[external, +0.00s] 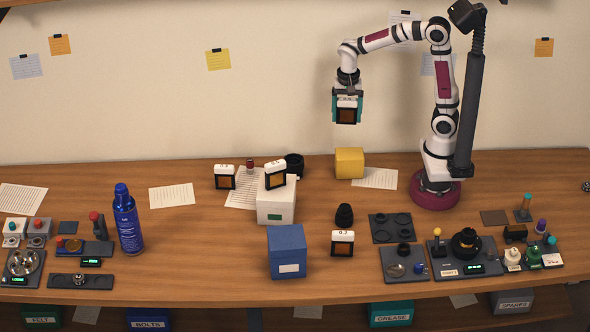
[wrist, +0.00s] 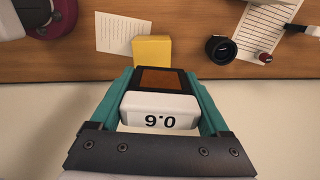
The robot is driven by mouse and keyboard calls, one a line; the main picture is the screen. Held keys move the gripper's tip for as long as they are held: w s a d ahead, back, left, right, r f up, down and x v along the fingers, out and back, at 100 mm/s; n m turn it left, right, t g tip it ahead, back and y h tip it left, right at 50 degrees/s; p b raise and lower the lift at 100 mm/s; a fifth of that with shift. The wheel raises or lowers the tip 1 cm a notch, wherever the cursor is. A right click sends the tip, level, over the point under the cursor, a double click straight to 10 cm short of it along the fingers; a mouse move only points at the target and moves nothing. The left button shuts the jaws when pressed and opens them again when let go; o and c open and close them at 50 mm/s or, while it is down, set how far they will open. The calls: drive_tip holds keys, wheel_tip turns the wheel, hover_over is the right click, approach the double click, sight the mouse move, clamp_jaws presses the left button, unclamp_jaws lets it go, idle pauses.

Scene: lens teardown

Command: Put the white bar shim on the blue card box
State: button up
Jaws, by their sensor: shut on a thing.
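My gripper (external: 347,108) is raised in front of the wall, above the back of the bench. Its teal fingers are shut on a white bar shim (external: 347,116), a black frame with an amber-brown window and a numbered white bar. In the wrist view the shim's white bar (wrist: 160,113) sits between the fingers (wrist: 162,82). The blue card box (external: 287,250) stands near the bench's front edge, left of and well below my gripper. Its top is bare. It is not in the wrist view.
Similar white-topped shims stand on the bench (external: 224,178), on the white box (external: 277,209) and right of the blue box (external: 342,243). A yellow box (external: 349,162) stands below my gripper. A dark lens ring (external: 294,165) and a blue spray bottle (external: 127,220) stand to the left.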

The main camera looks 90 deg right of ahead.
sight(346, 99)
drive_tip(key=r, duration=0.7)
drive_tip(key=shift+w+a+r, duration=0.15)
drive_tip(key=shift+w+r, duration=0.05)
drive_tip(key=shift+r, duration=0.1)
drive_tip(key=w+a+n, duration=0.1)
drive_tip(key=w+a, duration=0.7)
drive_tip(key=a, duration=0.4)
drive_tip(key=w+a, duration=0.9)
drive_tip(key=a, duration=0.4)
drive_tip(key=a+f, duration=0.5)
drive_tip(key=f, duration=0.1)
drive_tip(key=a+f, duration=0.6)
drive_tip(key=shift+s+a+f, duration=0.1)
drive_tip(key=shift+s+a, duration=0.05)
drive_tip(key=shift+a, duration=0.05)
drive_tip(key=f, duration=0.4)
drive_tip(key=shift+a, duration=0.2)
drive_tip(key=shift+f, duration=0.1)
drive_tip(key=shift+f, duration=0.1)
